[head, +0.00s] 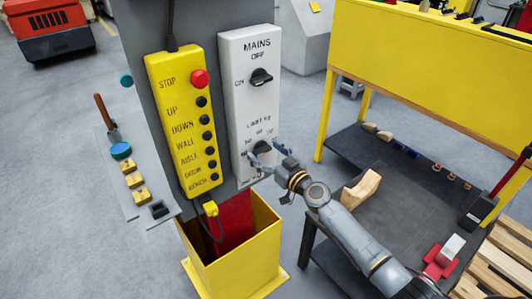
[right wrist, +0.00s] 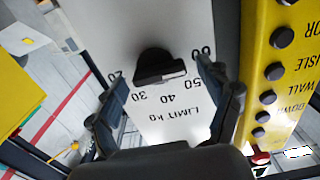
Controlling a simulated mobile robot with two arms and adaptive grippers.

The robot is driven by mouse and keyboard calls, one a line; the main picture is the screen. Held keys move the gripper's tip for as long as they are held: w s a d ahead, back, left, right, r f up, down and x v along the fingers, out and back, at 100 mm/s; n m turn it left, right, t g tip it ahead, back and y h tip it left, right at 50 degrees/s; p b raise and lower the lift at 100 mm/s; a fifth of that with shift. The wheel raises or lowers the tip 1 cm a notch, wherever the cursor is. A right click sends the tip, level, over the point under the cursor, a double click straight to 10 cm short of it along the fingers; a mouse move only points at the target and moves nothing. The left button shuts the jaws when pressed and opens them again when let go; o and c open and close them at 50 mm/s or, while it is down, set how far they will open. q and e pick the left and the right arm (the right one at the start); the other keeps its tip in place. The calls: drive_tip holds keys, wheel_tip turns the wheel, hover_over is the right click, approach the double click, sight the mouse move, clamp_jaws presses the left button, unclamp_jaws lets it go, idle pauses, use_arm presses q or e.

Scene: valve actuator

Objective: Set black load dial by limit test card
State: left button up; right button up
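The black load dial (head: 263,148) is on the lower part of the white MAINS panel (head: 250,105). In the right wrist view the dial (right wrist: 160,66) sits above the upside-down words LIMIT KG, with numbers from 20 to 60 around it. Its pale edge faces the area of 40 and 50. My right gripper (head: 265,158) is at the dial. In the wrist view its fingers (right wrist: 158,92) are spread, one on each side of the dial, with gaps visible. I cannot identify the limit test card. My left gripper is not in view.
A yellow pendant (head: 183,120) with a red stop button and several black buttons hangs left of the panel. A second black dial (head: 261,77) is above. A yellow open bin (head: 235,262) stands below. A dark bench (head: 400,185) with a wooden block (head: 361,191) is right.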

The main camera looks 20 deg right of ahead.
drive_tip(key=c, duration=1.1)
